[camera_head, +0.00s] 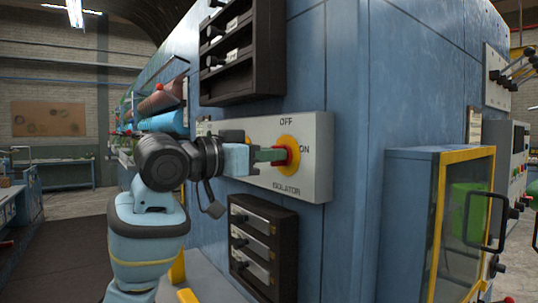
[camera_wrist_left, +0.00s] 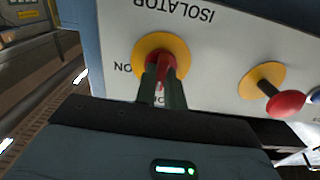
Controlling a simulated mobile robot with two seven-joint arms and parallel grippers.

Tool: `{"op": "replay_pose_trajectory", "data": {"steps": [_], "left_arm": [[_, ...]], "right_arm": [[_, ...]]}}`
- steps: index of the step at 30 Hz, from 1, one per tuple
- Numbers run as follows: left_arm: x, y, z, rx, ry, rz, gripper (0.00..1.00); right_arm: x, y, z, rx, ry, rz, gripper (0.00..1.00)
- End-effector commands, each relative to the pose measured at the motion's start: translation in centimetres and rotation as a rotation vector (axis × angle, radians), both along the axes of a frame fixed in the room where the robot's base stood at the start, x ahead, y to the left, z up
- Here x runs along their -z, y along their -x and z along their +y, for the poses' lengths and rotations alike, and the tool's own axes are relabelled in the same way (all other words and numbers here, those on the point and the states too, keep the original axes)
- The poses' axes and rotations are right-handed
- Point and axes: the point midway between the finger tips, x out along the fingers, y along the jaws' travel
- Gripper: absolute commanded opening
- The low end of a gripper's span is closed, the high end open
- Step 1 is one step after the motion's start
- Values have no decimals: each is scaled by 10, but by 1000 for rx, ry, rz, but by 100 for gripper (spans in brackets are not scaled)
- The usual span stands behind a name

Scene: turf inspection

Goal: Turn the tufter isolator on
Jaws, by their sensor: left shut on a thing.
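The isolator is a red handle (camera_head: 292,157) on a yellow disc (camera_head: 287,141), set in a pale panel (camera_head: 318,185) on the blue machine. The panel reads OFF above the disc, ON to its right and ISOLATOR below. My left gripper (camera_head: 277,156) reaches in from the left and is shut on the red handle. The left wrist view shows the panel upside down, with the handle (camera_wrist_left: 168,62) between the two fingers (camera_wrist_left: 163,82). The fingers hide part of the handle, so I cannot tell which mark it points at. My right gripper is not in view.
Another yellow disc with a red knob (camera_wrist_left: 287,104) sits on the same panel, mostly behind my gripper in the head view. Black racks (camera_head: 243,60) and (camera_head: 262,245) flank the panel above and below. A yellow-framed glazed cabinet (camera_head: 438,215) stands at the right.

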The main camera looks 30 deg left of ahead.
Motion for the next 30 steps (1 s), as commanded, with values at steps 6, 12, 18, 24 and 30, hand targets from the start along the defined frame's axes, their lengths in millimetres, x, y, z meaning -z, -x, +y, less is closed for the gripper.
{"op": "replay_pose_trajectory", "data": {"steps": [6,12,18,24,30], "left_arm": [[0,0,0,-3,-120,-48,0],[0,1,0,-3,-284,-114,0],[1,1,-1,-3,-460,-187,0],[1,1,-1,-2,-636,-261,0],[2,1,-2,-2,-811,-334,0]], "right_arm": [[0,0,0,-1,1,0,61],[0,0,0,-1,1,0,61],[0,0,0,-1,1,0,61],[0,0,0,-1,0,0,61],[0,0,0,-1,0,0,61]]}}
